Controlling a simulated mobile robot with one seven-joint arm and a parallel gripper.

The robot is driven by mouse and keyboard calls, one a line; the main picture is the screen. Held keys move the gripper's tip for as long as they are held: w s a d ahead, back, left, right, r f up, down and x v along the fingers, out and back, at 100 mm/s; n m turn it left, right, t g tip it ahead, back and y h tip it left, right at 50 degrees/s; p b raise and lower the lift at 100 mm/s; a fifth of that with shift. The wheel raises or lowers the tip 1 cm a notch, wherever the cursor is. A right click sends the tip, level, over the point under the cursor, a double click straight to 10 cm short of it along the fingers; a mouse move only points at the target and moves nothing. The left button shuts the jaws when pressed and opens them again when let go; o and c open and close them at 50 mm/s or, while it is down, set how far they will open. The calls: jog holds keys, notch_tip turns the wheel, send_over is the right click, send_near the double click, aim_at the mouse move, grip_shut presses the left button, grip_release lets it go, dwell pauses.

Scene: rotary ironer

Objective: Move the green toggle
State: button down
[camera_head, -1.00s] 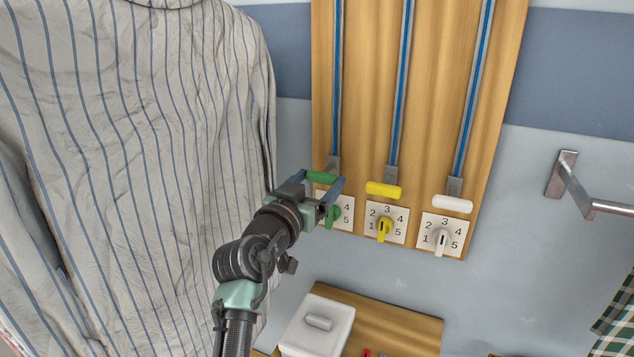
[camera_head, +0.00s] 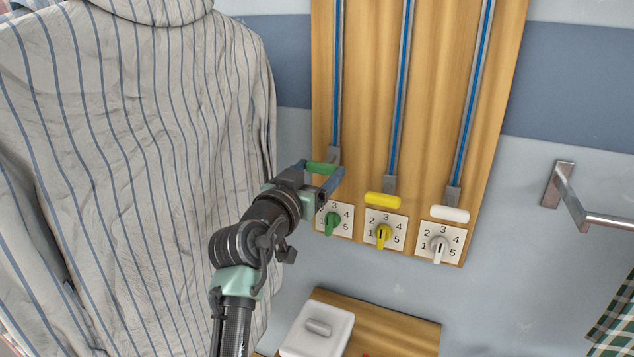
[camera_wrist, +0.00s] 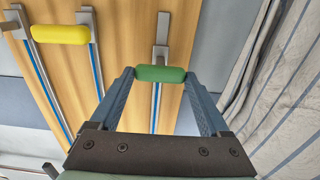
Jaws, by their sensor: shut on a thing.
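The green toggle (camera_head: 320,168) is a rounded bar on the leftmost vertical slide rail of a wooden board. It also shows in the wrist view (camera_wrist: 161,74), lying crosswise between my fingertips. My gripper (camera_head: 322,172) is shut on it, one finger at each end. The bar sits a little higher than the yellow bar (camera_head: 382,200) and the white bar (camera_head: 450,214) on the neighbouring rails. A green rotary knob (camera_head: 332,223) on a numbered plate is just below my gripper, apart from it.
The wooden board (camera_head: 430,100) carries yellow (camera_head: 383,235) and white (camera_head: 438,248) knobs on the right. A striped shirt (camera_head: 150,150) hangs close on the left. A white lidded box (camera_head: 316,331) stands below on a wooden surface. A metal rail (camera_head: 600,219) juts out at right.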

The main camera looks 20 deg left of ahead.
notch_tip(320, 180, up, 31)
jog(key=p, duration=1.3)
grip_release()
jog(key=shift+f, duration=0.15)
jog(key=s+b, duration=0.4)
jog(key=s, duration=0.9)
jog(key=shift+a+b, duration=0.25)
jog(key=shift+b, duration=0.15)
